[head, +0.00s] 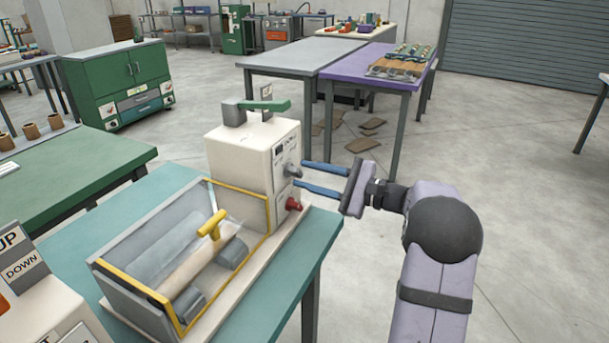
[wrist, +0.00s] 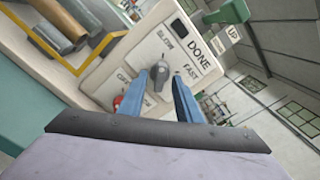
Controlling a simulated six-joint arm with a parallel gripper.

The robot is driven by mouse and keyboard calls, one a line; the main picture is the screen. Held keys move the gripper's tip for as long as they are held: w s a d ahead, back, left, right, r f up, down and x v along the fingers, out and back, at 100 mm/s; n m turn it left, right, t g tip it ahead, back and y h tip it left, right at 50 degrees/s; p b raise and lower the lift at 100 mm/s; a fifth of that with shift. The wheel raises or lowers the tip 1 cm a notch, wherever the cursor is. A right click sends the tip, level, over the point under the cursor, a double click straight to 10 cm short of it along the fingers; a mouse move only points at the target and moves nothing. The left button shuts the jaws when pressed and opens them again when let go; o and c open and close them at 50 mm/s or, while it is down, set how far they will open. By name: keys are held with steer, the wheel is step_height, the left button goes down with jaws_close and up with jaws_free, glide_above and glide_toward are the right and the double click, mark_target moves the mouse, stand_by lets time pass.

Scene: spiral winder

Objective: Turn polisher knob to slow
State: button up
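The polisher (head: 240,150) is a cream box on the teal table. A grey knob (head: 291,169) sits on its front panel, and it also shows in the wrist view (wrist: 160,74). There, a SLOW label (wrist: 165,43) is printed above the knob and a FAST label (wrist: 190,68) to its right. I cannot tell surely which label the knob points to. My gripper (head: 301,173) is open, with its blue fingers pointing at the panel. In the wrist view the fingertips lie on either side of the knob; contact is not clear.
A red knob (head: 293,204) sits lower on the panel, close to the lower finger. A yellow-edged trough (head: 150,270) with a yellow handle stands on the left. A green lever (head: 265,105) tops the box. The floor right of the table is mostly clear.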

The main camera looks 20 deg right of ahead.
steer(key=shift+v, duration=2.95)
steer(key=shift+a+r, duration=0.1)
steer(key=shift+a, duration=0.05)
